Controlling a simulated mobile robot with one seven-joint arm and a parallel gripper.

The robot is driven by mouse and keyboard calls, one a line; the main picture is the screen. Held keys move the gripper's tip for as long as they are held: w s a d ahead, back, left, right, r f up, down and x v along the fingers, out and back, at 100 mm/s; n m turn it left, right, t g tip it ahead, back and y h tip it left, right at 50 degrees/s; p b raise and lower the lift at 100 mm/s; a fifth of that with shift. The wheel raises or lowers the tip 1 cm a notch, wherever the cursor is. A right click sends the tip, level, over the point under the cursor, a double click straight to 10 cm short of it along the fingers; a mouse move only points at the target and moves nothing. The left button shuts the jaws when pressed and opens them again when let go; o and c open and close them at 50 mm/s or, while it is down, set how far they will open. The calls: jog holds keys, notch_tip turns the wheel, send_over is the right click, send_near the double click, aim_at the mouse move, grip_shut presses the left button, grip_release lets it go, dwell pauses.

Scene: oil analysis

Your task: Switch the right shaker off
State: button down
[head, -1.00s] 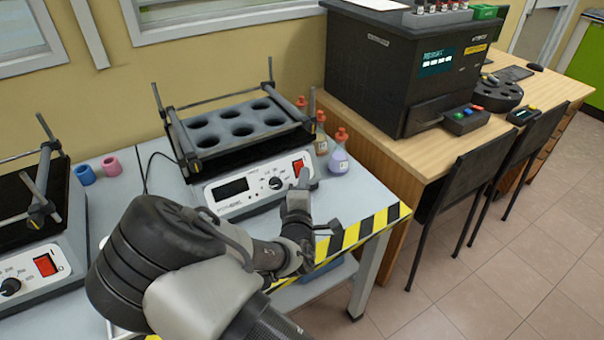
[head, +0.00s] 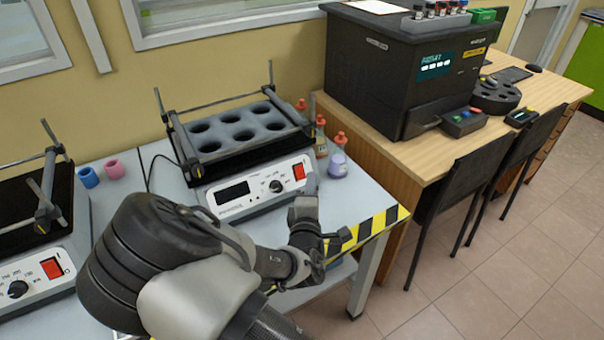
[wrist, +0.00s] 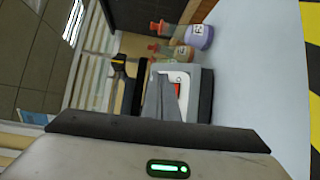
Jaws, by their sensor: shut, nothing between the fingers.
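The right shaker (head: 235,205) stands on the grey bench, with a black tray of round holes on top. Its front panel has a dark display, a black knob (head: 276,186) and a red switch (head: 299,171) at the right end. I cannot tell which way the switch is tipped. My gripper (head: 311,182) is shut and empty, just in front of the panel's right end, beside the switch. In the wrist view the closed fingers (wrist: 161,98) point at the white panel, and the red switch (wrist: 178,89) shows partly behind them. Contact cannot be told.
The left shaker (head: 40,275) has its own red switch. Pink and blue rings (head: 88,177) lie between the shakers. Small bottles, including a purple one (head: 338,167), stand right of the right shaker. Striped tape marks the bench's front edge. A wooden desk with a black machine (head: 395,75) is to the right.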

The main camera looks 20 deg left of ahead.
jog(key=shift+s+d+r+p, duration=0.4)
jog(key=shift+s+d+r, duration=0.2)
jog(key=shift+d+r, duration=0.1)
jog(key=shift+f, duration=0.1)
